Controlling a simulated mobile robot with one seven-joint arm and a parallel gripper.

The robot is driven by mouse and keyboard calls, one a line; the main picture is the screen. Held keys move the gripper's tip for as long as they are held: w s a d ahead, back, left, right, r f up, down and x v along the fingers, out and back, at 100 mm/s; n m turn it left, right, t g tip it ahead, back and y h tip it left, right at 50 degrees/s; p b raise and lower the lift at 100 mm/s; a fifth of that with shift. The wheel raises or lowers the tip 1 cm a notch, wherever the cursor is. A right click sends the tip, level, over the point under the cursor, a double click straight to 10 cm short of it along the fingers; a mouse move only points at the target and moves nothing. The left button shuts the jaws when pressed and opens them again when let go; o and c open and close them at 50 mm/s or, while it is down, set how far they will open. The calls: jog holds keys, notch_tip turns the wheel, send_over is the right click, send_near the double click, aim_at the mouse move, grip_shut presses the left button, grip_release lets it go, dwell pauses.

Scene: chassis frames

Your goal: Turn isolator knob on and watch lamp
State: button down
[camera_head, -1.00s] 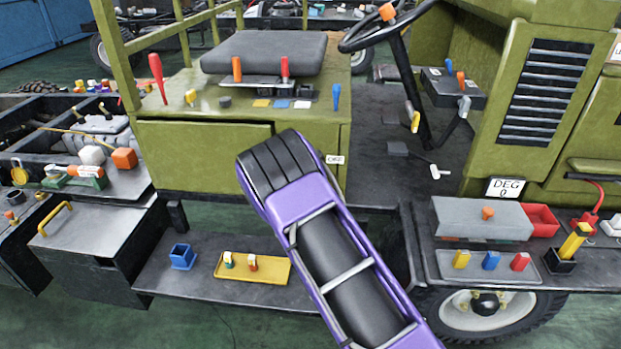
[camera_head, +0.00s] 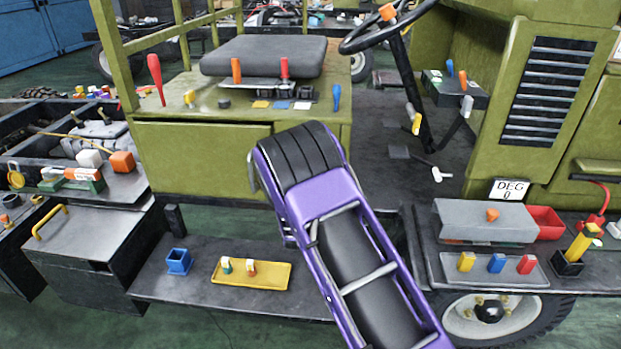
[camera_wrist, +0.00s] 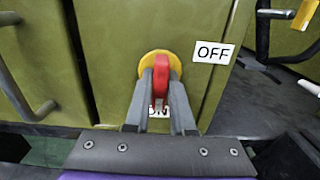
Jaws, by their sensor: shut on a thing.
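The isolator knob (camera_wrist: 161,88) is a red handle on a round yellow plate (camera_wrist: 146,64), on the green panel in the wrist view. Its handle stands roughly upright in the picture. My gripper (camera_wrist: 160,80) is shut on the knob, one grey finger on each side. A white OFF label (camera_wrist: 213,53) is to the right of the knob. Another white label (camera_wrist: 157,111) below the knob is partly hidden by the knob and fingers. In the head view my arm hides the knob and fingertips. I cannot make out a lamp in either view.
A curved metal handle (camera_wrist: 38,110) stands out at the left in the wrist view. In the head view, the running board (camera_head: 215,298) below carries a blue cup (camera_head: 178,261) and a yellow tray (camera_head: 230,280). A steering wheel (camera_head: 352,40) is at the upper right.

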jog(key=c, duration=0.8)
grip_release()
jog(key=shift+s, duration=0.1)
jog(key=s, duration=1.7)
jog(key=shift+s+a, duration=0.15)
jog(key=shift+a, duration=0.15)
jog(key=shift+r, duration=0.1)
